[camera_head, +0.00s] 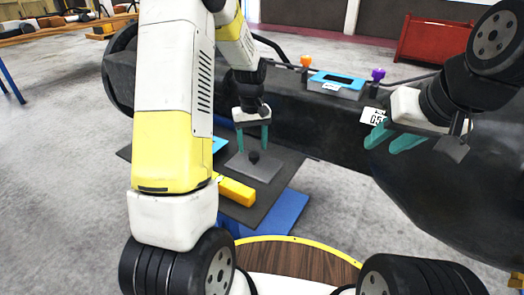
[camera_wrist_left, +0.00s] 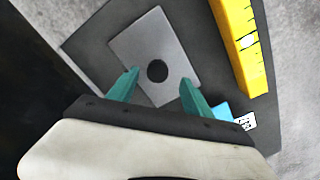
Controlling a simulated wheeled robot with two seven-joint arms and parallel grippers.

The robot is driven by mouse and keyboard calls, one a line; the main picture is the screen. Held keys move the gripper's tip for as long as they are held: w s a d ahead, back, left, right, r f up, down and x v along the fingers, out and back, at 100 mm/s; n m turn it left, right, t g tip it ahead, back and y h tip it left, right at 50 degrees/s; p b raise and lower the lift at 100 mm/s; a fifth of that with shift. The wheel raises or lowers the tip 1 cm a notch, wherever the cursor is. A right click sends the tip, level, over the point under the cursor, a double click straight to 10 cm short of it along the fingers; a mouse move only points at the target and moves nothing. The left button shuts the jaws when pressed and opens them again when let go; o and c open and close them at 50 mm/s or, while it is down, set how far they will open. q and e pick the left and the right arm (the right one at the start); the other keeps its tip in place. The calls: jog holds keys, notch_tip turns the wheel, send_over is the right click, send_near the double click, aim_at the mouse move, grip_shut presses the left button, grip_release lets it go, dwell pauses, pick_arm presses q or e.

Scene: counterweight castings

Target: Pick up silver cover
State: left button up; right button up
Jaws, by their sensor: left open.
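The silver cover (camera_head: 255,171) is a flat grey plate with a round black knob (camera_head: 253,157) near its middle. It lies on a dark mat (camera_head: 277,190). In the left wrist view the cover (camera_wrist_left: 140,45) lies tilted in the picture, with the knob (camera_wrist_left: 157,70) just beyond and between my left fingertips. My left gripper (camera_head: 253,147) points down above the cover, open and empty; its teal fingers (camera_wrist_left: 159,80) also show in the wrist view. I cannot tell the exact height gap to the knob. My right gripper (camera_head: 388,145) is off to the right, open and empty.
A yellow bar (camera_head: 236,191) lies beside the cover, and a cyan item (camera_wrist_left: 222,111) is near it. The mat rests on a blue surface (camera_head: 285,213). A large black casting (camera_head: 320,125) stands behind, bearing a grey-and-cyan box (camera_head: 337,84) with orange and purple knobs nearby.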

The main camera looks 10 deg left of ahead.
aim_at(254, 154)
pick_arm(q)
jog(key=f, duration=0.5)
jog(key=shift+w+d, duration=0.1)
jog(key=shift+d, duration=0.1)
grip_shut()
